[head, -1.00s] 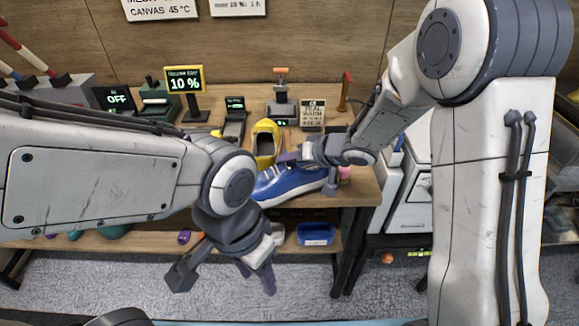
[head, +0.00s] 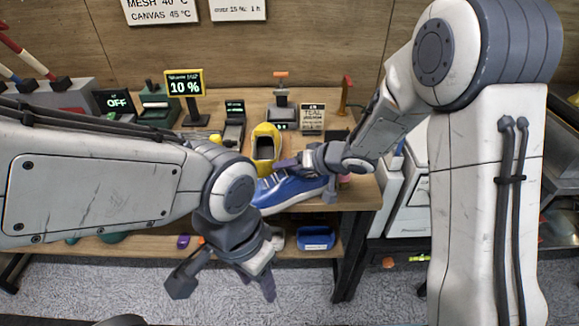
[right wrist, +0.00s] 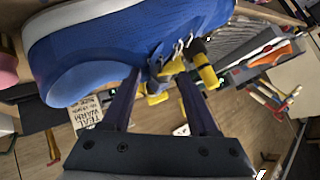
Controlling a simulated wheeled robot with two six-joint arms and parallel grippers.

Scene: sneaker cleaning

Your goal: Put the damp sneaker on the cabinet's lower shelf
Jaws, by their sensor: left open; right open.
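A blue sneaker (head: 288,190) with a pale sole lies at the front edge of the workbench; it fills the top of the right wrist view (right wrist: 100,45). I cannot tell by sight which is damp. My right gripper (head: 308,172) is open at the blue sneaker's upper; in the right wrist view its two fingers (right wrist: 157,88) are spread beside the shoe, and contact is unclear. My left gripper (head: 225,284) is open and empty, low in front of the bench. A white cabinet-like unit (head: 408,205) stands at the right, mostly hidden by my right arm.
The bench's lower shelf (head: 350,225) holds a blue item (head: 316,238) and a purple one (head: 183,241). A display reading 10 % (head: 184,83), small devices and a small sign (head: 312,118) stand on the bench top. Grey floor (head: 315,280) is clear in front.

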